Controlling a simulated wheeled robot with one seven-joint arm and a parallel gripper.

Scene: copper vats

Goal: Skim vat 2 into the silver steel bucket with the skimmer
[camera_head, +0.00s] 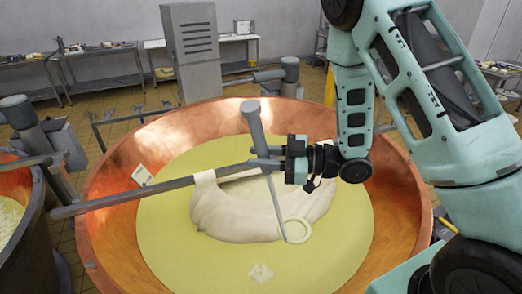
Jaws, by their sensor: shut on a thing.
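A large copper vat (120,165) holds yellow liquid (165,225) and a pale, bundled cloth-like mass (225,210). A small white patch (261,273) floats near the front. The skimmer (254,125) stands tilted, its grey handle up and a thin rod running down to a pale ring (297,231). My gripper (275,160) is shut on the skimmer above the vat's middle. The ring lies over the front right edge of the pale mass; I cannot tell whether it touches the liquid. A white tag (143,175) on the vat is unreadable. The silver steel bucket is not in view.
A grey bar (120,196) crosses the vat from the left, with cloth around it. Another vat (40,225) stands at the left edge. A grey machine column (192,50) and steel tables (95,58) stand behind.

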